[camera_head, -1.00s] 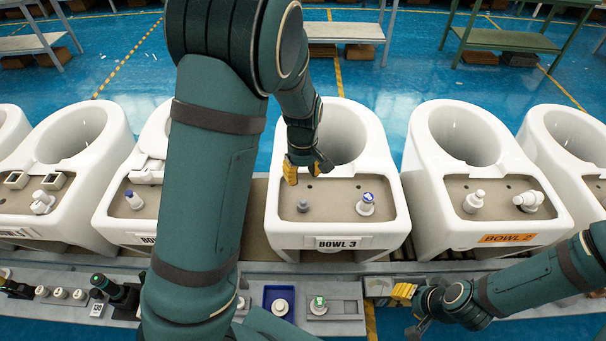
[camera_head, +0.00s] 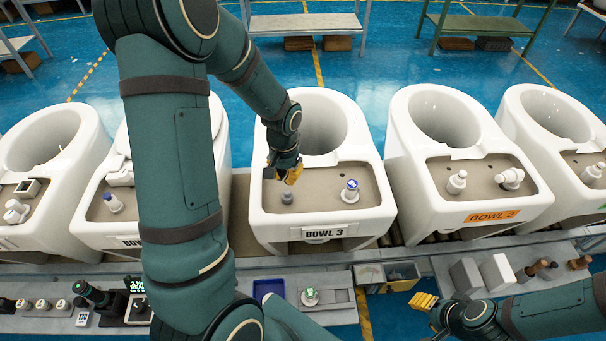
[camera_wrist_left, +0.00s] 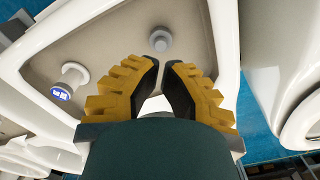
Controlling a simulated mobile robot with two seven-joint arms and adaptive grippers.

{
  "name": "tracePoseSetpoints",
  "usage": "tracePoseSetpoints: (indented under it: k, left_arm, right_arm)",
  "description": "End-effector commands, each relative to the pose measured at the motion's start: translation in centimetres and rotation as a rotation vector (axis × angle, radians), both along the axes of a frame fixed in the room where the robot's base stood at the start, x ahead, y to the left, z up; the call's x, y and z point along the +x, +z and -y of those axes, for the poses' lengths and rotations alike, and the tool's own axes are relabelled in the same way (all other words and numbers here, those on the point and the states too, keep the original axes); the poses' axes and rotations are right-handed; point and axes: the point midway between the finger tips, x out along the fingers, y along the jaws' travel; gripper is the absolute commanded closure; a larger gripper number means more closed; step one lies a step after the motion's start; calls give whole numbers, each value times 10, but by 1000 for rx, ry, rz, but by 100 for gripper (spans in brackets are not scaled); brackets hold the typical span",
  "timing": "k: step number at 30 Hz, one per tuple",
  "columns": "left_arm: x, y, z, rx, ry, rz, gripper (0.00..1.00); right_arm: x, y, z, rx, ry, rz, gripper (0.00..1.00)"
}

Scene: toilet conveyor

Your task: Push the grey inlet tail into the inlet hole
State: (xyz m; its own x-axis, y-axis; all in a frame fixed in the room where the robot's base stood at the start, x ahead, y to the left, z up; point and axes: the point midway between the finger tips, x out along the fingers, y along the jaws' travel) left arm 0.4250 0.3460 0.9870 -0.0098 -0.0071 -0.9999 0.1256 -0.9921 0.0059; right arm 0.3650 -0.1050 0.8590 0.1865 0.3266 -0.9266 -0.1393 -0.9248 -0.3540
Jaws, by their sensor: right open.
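The grey inlet tail (camera_head: 287,198) stands upright on the beige deck of the white bowl marked BOWL 3 (camera_head: 262,225), left of a blue-topped white fitting (camera_head: 350,191). It also shows in the left wrist view (camera_wrist_left: 160,40). Its foot hides the inlet hole, and I cannot tell how deep it sits. My left gripper (camera_head: 284,174) hangs just behind and above the tail, apart from it. In the left wrist view its fingers (camera_wrist_left: 163,64) nearly meet at the tips with nothing between them. My right gripper (camera_head: 428,306) is open and empty, low at the front right.
The front ledge holds a blue tray (camera_head: 269,289), a green-topped fitting (camera_head: 310,296), a bin (camera_head: 402,275) and grey and white blocks (camera_head: 496,272). My left arm hides part of the neighbouring bowl.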

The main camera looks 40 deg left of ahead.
Motion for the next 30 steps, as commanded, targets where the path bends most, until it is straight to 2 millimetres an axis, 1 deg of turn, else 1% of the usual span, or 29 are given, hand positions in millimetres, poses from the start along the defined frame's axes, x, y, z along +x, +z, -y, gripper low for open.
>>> tracePoseSetpoints:
  k: [1, 4, 10, 14, 19, 24, 27, 30]
  left_arm:
    - [-2, -1, -4, 2, -20, 4, 100]
    - [-4, -1, -8, 6, -56, 9, 100]
    - [-5, -8, -9, 8, -73, 11, 100]
    - [-5, -19, -9, 7, -72, 10, 100]
    - [-5, -39, -9, 6, -70, 9, 100]
    - [-5, -56, -9, 7, -69, 10, 100]
    - [-5, -61, -9, 7, -70, 10, 100]
    - [-5, -61, -9, 7, -70, 10, 100]
  right_arm:
    - [0, -1, 0, 0, 0, 0, 55]
    - [0, -2, 0, 0, 0, 0, 55]
    - [0, -8, -1, -1, 1, 0, 55]
    - [0, -18, -1, -3, 1, 0, 55]
    - [0, -34, -2, -6, 1, -2, 55]
    - [-4, -46, -2, -3, 8, -11, 55]
    - [-5, -50, -3, -3, 11, -15, 55]
    - [-6, -50, -3, -3, 11, -15, 55]
